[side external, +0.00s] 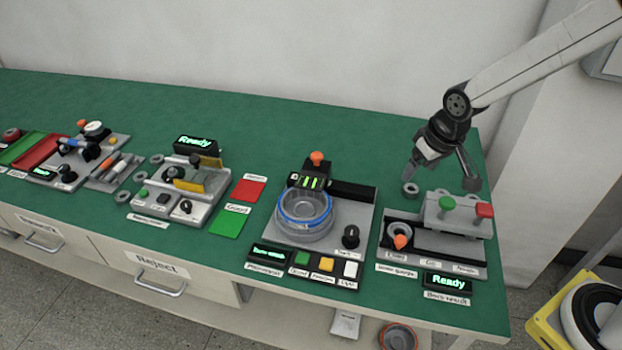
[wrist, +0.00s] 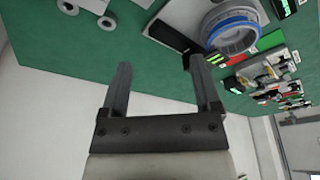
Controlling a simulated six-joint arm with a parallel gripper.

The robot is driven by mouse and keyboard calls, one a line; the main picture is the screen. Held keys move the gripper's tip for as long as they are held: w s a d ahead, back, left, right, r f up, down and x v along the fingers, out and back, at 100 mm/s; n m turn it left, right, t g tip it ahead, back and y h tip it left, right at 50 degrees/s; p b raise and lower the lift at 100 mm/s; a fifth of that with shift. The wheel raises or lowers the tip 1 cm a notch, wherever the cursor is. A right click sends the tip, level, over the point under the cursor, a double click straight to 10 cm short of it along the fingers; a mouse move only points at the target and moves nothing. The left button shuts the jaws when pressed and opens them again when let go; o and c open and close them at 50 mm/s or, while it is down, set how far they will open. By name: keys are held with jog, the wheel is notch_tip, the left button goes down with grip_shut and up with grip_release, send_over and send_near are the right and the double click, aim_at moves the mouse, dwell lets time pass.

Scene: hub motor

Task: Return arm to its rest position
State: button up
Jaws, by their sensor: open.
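My gripper (side external: 440,172) hangs over the back right part of the green bench, beyond the station with the green and red knobs. In the wrist view my gripper (wrist: 158,75) is open, with its two fingers wide apart and nothing between them. In the side view a small grey ring (side external: 410,189) is near the left finger; whether they touch I cannot tell. My arm reaches in from the upper right.
The right station has a green knob (side external: 447,203), a red knob (side external: 484,210) and an orange-tipped part (side external: 400,241). A blue-banded round housing (side external: 305,212) sits on the middle station. The green bench (side external: 300,125) is clear along the back.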

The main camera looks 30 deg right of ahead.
jog(key=s+d+f, duration=0.1)
jog(key=s, duration=0.9)
jog(key=shift+d+g, duration=0.3)
jog(key=shift+d, duration=0.05)
dwell(0.7)
